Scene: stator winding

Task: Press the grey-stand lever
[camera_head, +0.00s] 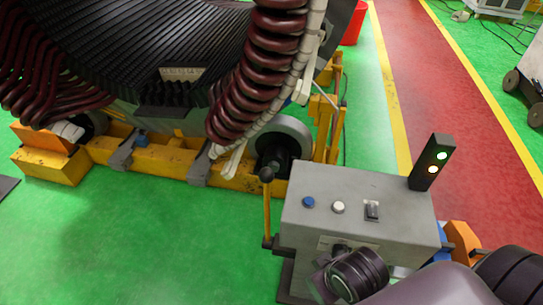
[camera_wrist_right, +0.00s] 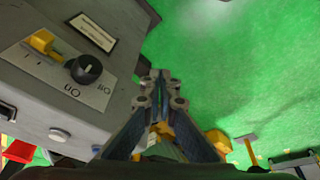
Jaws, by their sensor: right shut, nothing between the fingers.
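The grey stand (camera_head: 350,225) is at the lower centre right of the head view. Its lever (camera_head: 267,208), a yellow rod with a black knob on top, stands roughly upright along its left side. My right arm reaches in from the lower right, its wrist in front of the stand; it hides the fingers there. In the right wrist view my right gripper (camera_wrist_right: 160,86) is shut and empty, its tips beside the edge of a grey panel (camera_wrist_right: 45,85). I cannot clearly make out the lever in that view. My left gripper is not in view.
The stand's top has a blue button (camera_head: 308,202), a white button (camera_head: 338,207) and a light tower (camera_head: 432,163) with lit lamps. The grey panel has a black rotary knob (camera_wrist_right: 87,69). A large stator (camera_head: 150,50) on a yellow frame (camera_head: 160,158) is behind. Green floor left of the stand is clear.

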